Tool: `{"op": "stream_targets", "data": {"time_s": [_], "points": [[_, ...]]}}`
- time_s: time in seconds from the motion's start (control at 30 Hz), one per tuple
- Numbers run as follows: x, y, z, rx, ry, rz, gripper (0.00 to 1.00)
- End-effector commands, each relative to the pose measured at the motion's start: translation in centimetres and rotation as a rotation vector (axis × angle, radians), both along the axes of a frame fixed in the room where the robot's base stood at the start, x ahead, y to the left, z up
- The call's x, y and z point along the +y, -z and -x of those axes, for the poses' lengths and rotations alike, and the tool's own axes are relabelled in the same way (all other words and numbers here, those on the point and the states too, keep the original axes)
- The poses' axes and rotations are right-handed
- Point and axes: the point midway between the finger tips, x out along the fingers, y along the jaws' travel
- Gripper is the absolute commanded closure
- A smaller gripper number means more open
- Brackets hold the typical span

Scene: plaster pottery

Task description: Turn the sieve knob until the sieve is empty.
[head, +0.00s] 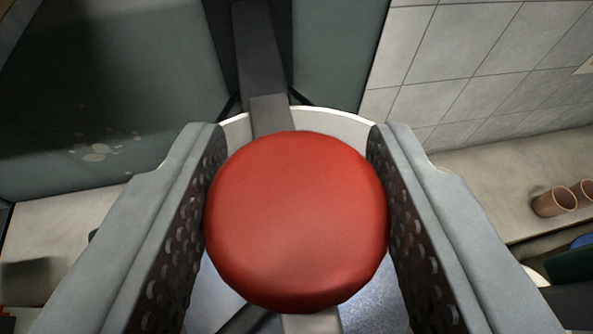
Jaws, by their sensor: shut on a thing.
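The red round sieve knob (296,222) fills the middle of the head view, close to the camera. My gripper (297,225) has one finger on each side of it, and both perforated inner pads touch its edges. The gripper is shut on the knob. Behind and below the knob is the sieve, with a pale curved rim (346,126) and a grey speckled surface (372,305). A grey bar runs from the top of the view down behind the knob. Most of the sieve is hidden by the knob and fingers, so I cannot tell what is in it.
Two brown clay cups (555,202) are at the right on a pale ledge (490,185). A tiled wall (480,60) rises at upper right. A dark green panel (110,90) with pale splashes is at upper left. Dark and blue items sit at the lower right edge.

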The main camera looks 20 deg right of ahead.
Motion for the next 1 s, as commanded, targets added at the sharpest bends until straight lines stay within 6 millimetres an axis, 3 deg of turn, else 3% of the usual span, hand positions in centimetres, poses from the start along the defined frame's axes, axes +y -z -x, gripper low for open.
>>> {"op": "stream_targets", "data": {"time_s": [1.0], "points": [[0.10, 0.12, -0.19, 0.003, 0.594, 0.001, 0.81]]}}
